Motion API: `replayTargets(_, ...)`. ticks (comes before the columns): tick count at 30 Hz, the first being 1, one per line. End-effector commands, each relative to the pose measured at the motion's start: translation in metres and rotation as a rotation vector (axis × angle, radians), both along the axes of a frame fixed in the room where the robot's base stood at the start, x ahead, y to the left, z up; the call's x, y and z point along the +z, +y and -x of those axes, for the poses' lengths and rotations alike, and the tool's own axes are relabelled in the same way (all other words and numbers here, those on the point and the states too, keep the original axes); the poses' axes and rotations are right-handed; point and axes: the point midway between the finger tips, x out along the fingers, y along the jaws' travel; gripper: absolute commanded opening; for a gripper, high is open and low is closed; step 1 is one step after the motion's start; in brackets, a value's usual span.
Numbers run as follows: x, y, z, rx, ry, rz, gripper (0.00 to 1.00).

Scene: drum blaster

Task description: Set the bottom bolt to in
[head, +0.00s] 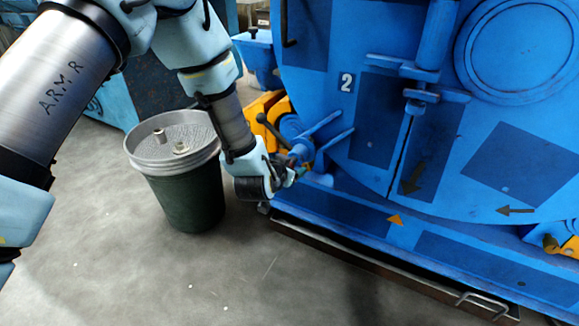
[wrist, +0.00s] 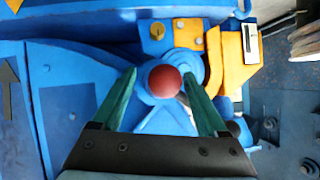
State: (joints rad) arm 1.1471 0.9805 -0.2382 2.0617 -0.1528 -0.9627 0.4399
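In the wrist view a round red knob (wrist: 165,81) sits in front of a blue round fitting (wrist: 190,62) on the blue machine. It looks like the end of the bottom bolt's handle, but I cannot confirm this. My gripper (wrist: 159,76) is open, with one green finger on each side of the knob and gaps visible between. In the head view my gripper (head: 292,172) is low at the left of the blue drum, by the blue bolt assembly (head: 297,132) with its prongs. The red knob is hidden there, and the bolt's position is unclear.
A yellow bracket (wrist: 232,48) stands beside the fitting in the wrist view. A dark green bucket with a grey strainer top (head: 172,145) stands close left of my gripper. The blue drum (head: 400,110) fills the right. The front floor is clear.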

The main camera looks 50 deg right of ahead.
Motion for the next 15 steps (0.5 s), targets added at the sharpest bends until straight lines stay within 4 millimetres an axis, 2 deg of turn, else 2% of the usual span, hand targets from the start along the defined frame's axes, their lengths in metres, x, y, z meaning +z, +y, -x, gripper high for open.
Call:
replayTargets(8,0.005,0.008,0.001,0.004,0.000,-0.003,0.76)
replayTargets(15,0.028,0.044,0.014,0.002,-0.001,-0.003,0.76)
